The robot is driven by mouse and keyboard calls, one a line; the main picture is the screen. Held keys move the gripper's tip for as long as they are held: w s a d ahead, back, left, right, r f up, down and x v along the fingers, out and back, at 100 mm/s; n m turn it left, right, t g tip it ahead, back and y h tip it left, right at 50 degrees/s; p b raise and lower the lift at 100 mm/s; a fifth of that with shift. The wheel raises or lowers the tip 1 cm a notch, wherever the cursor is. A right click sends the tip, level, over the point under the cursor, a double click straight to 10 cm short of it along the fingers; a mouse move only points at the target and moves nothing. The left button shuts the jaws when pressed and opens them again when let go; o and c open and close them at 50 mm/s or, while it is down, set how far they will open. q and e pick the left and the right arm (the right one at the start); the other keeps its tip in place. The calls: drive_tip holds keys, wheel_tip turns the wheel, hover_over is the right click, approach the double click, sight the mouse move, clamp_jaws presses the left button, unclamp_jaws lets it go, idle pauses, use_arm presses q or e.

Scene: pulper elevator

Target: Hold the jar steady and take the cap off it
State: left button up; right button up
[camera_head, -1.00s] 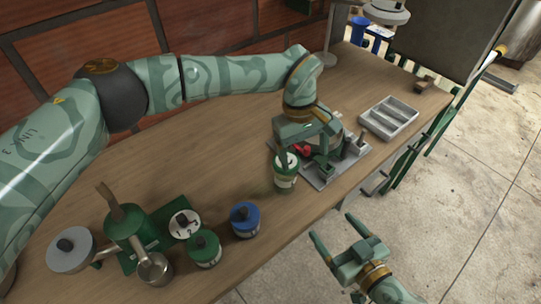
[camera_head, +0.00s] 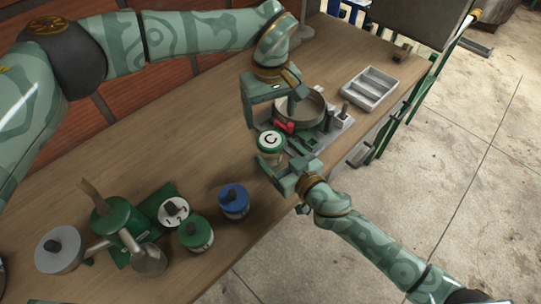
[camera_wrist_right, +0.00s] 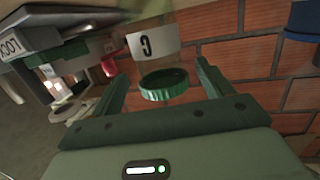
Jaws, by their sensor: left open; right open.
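The jar (camera_head: 270,153) stands upright near the front edge of the bench, its green-rimmed cap (camera_head: 270,140) on and a white disc marked C on top. In the right wrist view the jar appears upside down, with a label (camera_wrist_right: 153,42) and the green cap (camera_wrist_right: 163,86) between the fingers. My right gripper (camera_head: 281,160) is open around the jar's near side; contact cannot be told. My left gripper (camera_head: 273,114) is open and empty, just behind and above the jar.
A grey fixture with a round pan (camera_head: 300,108) and a red part stands just behind the jar. A grey divided tray (camera_head: 369,88) lies at right. A blue jar (camera_head: 233,201), a green jar (camera_head: 195,234) and a green machine (camera_head: 120,222) stand at front left.

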sight(271, 139)
drive_tip(key=shift+x, duration=0.8)
clamp_jaws()
use_arm(q)
drive_tip(key=shift+f, duration=4)
